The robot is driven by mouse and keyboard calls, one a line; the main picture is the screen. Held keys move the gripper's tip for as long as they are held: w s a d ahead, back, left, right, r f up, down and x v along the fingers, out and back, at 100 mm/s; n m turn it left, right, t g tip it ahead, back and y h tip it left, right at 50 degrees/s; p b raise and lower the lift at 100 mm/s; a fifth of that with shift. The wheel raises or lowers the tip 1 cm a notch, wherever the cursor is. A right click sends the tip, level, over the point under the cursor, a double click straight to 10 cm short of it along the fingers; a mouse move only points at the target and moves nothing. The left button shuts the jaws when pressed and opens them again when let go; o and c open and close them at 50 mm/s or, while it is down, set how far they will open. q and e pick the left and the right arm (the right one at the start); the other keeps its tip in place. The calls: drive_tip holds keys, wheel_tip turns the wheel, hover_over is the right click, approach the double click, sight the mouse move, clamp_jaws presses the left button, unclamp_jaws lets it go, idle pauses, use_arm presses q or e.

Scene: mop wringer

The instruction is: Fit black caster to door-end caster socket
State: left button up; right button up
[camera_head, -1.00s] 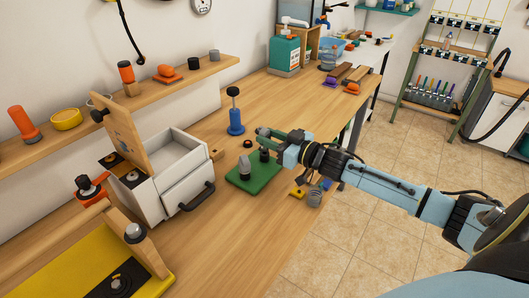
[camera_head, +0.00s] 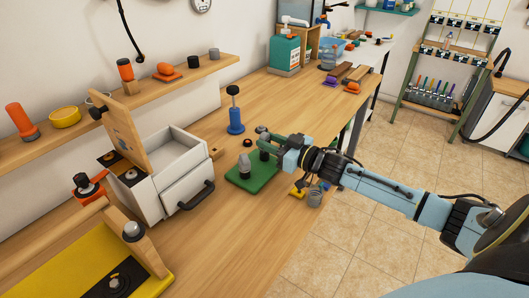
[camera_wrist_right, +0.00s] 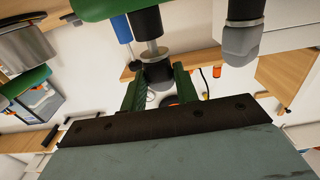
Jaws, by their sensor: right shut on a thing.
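My right gripper (camera_head: 268,140) reaches in from the right over the green board (camera_head: 240,182) on the wooden bench. In the right wrist view its green fingers (camera_wrist_right: 159,88) are shut on the dark end of a black caster (camera_wrist_right: 155,48), which has a metal stem and a black cylinder. In the head view this black caster (camera_head: 264,152) shows just below the fingers; I cannot tell whether it touches the board. A second, grey-and-black piece (camera_head: 244,168) stands on the board beside it. I cannot tell which fitting is the door-end caster socket. My left gripper is not in view.
A white drawer box (camera_head: 165,175) with an upright wooden panel (camera_head: 122,128) stands left of the board. A yellow tray (camera_head: 55,262) with a black plate (camera_head: 115,280) lies at front left. A blue post (camera_head: 235,120) stands behind the board.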

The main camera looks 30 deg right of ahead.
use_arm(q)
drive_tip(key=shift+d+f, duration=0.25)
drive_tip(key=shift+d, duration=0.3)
use_arm(e)
drive_tip(key=shift+f, duration=0.55)
use_arm(q)
drive_tip(key=shift+b, duration=0.3)
use_arm(e)
drive_tip(key=shift+f, duration=0.15)
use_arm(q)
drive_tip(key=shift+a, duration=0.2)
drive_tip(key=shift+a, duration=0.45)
use_arm(e)
drive_tip(key=shift+f, duration=0.15)
drive_tip(key=o, duration=0.8)
drive_tip(key=shift+o, duration=1.1)
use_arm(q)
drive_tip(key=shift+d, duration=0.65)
